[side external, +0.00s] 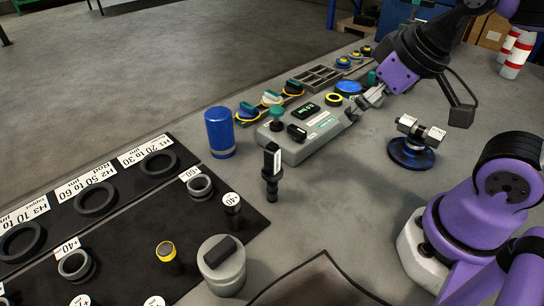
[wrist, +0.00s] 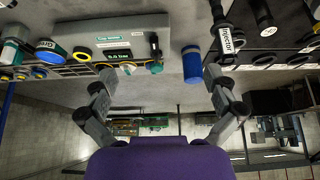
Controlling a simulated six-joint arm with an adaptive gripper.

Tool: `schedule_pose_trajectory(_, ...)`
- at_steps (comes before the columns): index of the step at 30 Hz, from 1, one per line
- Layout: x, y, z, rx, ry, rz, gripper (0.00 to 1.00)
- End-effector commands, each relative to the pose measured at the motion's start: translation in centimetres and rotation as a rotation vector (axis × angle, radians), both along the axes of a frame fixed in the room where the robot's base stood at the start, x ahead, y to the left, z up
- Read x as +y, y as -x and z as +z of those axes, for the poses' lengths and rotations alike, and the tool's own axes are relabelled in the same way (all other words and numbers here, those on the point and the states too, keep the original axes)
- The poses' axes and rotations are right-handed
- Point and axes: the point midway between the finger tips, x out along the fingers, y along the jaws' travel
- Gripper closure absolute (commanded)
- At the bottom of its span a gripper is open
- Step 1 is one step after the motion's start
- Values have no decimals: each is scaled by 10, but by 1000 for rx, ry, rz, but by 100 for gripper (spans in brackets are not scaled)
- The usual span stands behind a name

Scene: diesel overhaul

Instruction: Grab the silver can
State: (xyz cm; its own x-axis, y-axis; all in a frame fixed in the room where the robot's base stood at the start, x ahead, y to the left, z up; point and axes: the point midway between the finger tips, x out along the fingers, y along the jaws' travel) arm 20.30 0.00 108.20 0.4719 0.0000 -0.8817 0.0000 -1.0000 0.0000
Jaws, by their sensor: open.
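A silver-grey can-like cylinder (side external: 221,270) with a dark block on its top stands at the bottom middle of the side view, by the black mat's edge. I cannot pick it out in the wrist view. My gripper (side external: 364,104) is well away from it, up and to the right, over the grey control box. In the wrist view my gripper (wrist: 160,72) has its two fingers wide apart, and nothing is held between them.
A blue can (side external: 219,133) stands left of the grey control box (side external: 305,135). A black upright injector (side external: 271,170) stands between the box and the silver cylinder. The black mat (side external: 145,215) carries rings and labels. A blue-based stand (side external: 411,153) is at right.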

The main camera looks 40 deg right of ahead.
Motion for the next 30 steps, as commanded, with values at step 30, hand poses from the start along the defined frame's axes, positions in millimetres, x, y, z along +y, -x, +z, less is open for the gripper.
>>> schedule_pose_trajectory(30, 264, -31, -30, 489, 14, 54, 0)
